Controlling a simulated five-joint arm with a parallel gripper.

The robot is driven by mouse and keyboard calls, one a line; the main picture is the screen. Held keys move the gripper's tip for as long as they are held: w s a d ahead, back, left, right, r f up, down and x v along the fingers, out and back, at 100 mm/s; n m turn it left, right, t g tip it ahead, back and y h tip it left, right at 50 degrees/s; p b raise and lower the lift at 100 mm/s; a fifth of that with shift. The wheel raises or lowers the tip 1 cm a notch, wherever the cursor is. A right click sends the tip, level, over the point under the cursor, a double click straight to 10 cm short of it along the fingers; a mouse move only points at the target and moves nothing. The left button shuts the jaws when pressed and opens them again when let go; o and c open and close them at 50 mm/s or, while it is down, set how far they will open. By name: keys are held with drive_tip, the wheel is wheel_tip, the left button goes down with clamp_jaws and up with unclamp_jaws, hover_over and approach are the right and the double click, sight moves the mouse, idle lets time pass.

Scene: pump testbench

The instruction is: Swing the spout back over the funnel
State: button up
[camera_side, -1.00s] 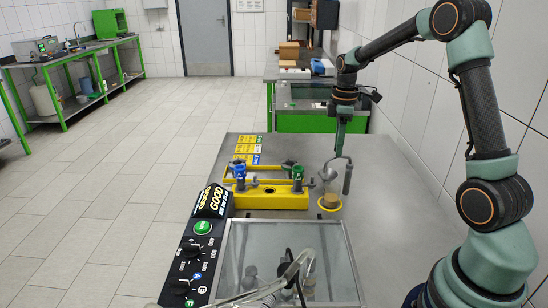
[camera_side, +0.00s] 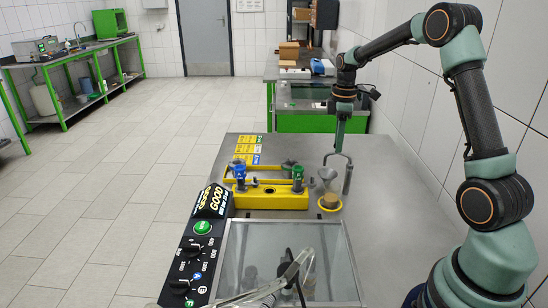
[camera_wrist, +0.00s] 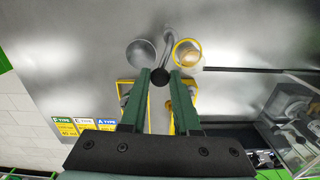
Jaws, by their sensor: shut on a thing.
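My gripper (camera_side: 341,147) reaches down at the curved grey spout (camera_side: 337,155) beside the upright grey post (camera_side: 348,177). In the wrist view my gripper (camera_wrist: 160,75) has its green fingers on either side of a round black knob (camera_wrist: 160,77) and is shut on it. The thin spout (camera_wrist: 167,38) curves away from the knob. The grey funnel (camera_side: 327,173) stands left of the post, above a yellow-rimmed cup (camera_side: 330,203). In the wrist view a round grey mouth (camera_wrist: 140,52) and a yellow-rimmed ring (camera_wrist: 187,52) lie on opposite sides of the spout. The spout's exact height over them is unclear.
A yellow pump block (camera_side: 269,200) with blue and green fittings stands left of the funnel. A glass-covered tray (camera_side: 262,255) and a black control panel (camera_side: 196,250) lie nearer the camera. Bare steel table (camera_side: 390,225) is free to the right.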

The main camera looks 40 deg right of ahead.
drive_tip(key=shift+w+d, duration=0.1)
drive_tip(key=shift+d, duration=0.15)
drive_tip(key=shift+w+d, duration=0.15)
drive_tip(key=shift+d, duration=0.4)
drive_tip(key=o, duration=1.5)
drive_tip(key=shift+r, duration=0.1)
wheel_tip(320, 180, up, 6)
drive_tip(key=shift+f, duration=0.1)
